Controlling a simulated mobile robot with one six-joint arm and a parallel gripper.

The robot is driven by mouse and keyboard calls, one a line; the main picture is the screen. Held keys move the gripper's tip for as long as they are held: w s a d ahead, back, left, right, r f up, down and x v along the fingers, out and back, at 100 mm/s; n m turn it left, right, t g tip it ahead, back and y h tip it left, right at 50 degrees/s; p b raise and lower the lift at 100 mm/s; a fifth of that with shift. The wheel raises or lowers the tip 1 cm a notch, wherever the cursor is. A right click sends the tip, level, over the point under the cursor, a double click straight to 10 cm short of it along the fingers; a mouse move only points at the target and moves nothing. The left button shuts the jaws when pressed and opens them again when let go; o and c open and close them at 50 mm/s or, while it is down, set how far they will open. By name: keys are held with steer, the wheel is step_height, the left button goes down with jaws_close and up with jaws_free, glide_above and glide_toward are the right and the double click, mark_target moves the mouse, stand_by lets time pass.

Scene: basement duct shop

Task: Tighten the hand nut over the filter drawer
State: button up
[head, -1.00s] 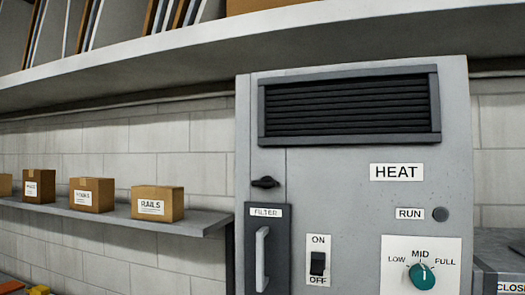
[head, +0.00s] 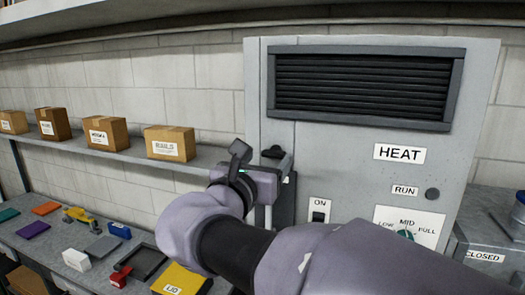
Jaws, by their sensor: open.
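The heater cabinet (head: 345,160) is grey with a dark louvre at the top. The black hand nut (head: 272,152) is on its front, above the filter drawer, and is partly hidden behind my gripper. My gripper (head: 262,160) is open, with one finger left of the nut and one at its right, overlapping it in the picture. I cannot tell whether they touch it. The dark filter drawer (head: 284,205) is mostly covered by my gripper and arm, and its label is hidden.
A wall shelf (head: 110,152) with several cardboard boxes is on the left. A workbench (head: 50,240) below holds coloured parts, a dark tray (head: 142,262) and a yellow lid (head: 182,280). The ON/OFF switch (head: 318,217) and teal dial (head: 405,236) are close to my arm.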

mark_target(274, 154)
steer(key=shift+x, duration=1.5)
steer(key=c, duration=1.4)
steer(key=shift+o, duration=0.2)
